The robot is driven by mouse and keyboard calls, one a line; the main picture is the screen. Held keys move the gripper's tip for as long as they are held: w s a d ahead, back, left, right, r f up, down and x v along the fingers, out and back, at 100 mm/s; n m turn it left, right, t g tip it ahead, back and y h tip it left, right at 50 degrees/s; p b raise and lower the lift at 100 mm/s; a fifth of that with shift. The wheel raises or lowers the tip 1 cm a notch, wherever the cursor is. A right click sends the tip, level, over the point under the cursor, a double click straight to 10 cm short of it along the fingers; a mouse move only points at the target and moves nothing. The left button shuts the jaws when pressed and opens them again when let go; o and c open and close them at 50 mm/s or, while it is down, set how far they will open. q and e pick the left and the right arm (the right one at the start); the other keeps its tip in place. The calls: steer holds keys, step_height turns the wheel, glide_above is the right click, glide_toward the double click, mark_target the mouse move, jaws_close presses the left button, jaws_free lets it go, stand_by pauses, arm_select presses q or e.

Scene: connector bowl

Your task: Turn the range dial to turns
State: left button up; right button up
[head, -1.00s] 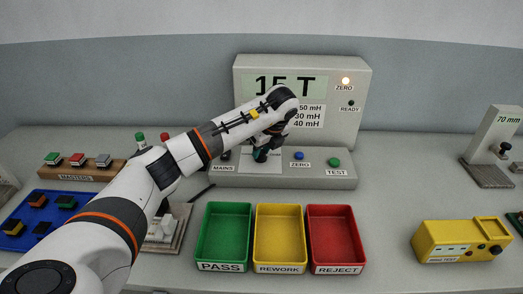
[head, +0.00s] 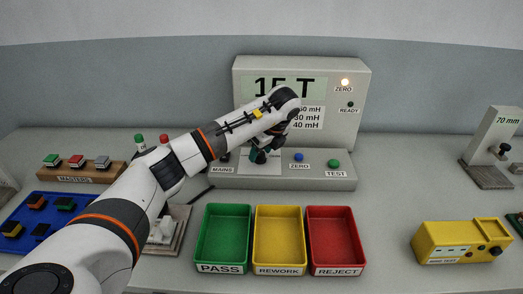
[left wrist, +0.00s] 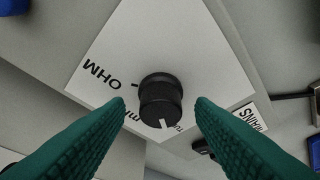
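The black range dial (left wrist: 161,98) stands on a white plate (left wrist: 170,40) in the left wrist view. Its white pointer mark faces the bottom of that view, towards a label mostly hidden by the dial; "OHM" and part of "mH" are readable. My left gripper (left wrist: 160,103) is open, its green fingers on either side of the dial with gaps on both sides. In the head view, my left gripper (head: 260,154) is over the meter base, largely hiding the dial. The meter display (head: 291,87) shows digits partly covered by my arm, then "T". My right gripper is out of view.
The meter base carries a blue ZERO button (head: 299,157) and a green TEST button (head: 333,163). In front stand green (head: 198,238), yellow (head: 258,240) and red (head: 316,240) trays. A yellow ring tester (head: 440,255) is at right.

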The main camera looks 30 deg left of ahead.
arm_select(q)
steer(key=shift+d+r, duration=0.1)
steer(key=shift+r, duration=0.25)
steer(key=v, duration=0.5)
steer(key=p+v, duration=0.1)
steer(key=v, duration=0.5)
steer(key=shift+r, duration=0.1)
